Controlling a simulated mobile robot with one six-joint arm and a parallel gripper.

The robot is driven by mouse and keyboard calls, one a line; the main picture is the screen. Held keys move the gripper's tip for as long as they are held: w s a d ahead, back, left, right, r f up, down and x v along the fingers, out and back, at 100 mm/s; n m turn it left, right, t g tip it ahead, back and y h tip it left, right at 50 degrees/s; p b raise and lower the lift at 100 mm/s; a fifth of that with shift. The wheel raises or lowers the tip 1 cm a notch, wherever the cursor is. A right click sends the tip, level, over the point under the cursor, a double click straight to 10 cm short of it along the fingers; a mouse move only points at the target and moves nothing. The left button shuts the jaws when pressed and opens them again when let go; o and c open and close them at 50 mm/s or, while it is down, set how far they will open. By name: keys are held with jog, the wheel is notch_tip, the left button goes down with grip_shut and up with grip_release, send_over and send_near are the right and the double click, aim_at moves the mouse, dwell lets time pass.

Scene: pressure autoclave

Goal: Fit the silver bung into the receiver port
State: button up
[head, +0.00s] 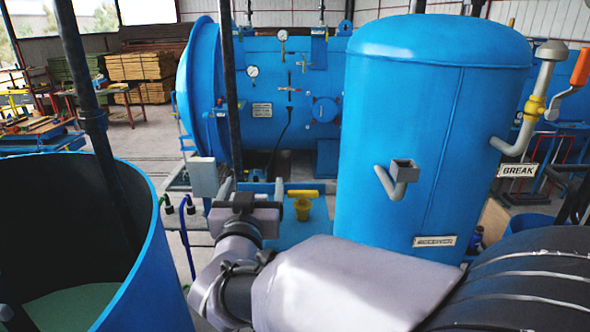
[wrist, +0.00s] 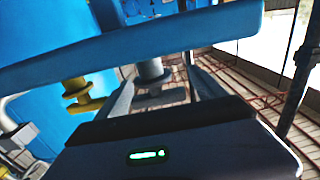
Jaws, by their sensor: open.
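My gripper (head: 251,188) is open and reaches away over the blue bench, left of a yellow bung (head: 302,204). In the wrist view, my gripper (wrist: 160,84) has its two grey fingers spread. A silver bung (wrist: 153,74) shows between them, with a gap visible on each side; how deep it sits between the fingers I cannot tell. The yellow bung (wrist: 80,94) is left of the left finger there. The silver bung is hidden behind my gripper in the head view. The receiver port (head: 404,171), a grey bent pipe with a square mouth, juts from the blue receiver tank (head: 430,110).
A large open blue vessel (head: 150,265) stands at the front left. Green-capped fittings (head: 178,205) with a blue hose and a grey box (head: 203,177) are left of my gripper. The autoclave (head: 265,90) stands behind. A blue edge (wrist: 130,45) crosses the wrist view.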

jog(key=shift+s+d, duration=0.15)
jog(key=shift+s, duration=0.05)
jog(key=shift+c, duration=0.4)
jog(key=c, duration=1.4)
jog(key=shift+r, duration=0.15)
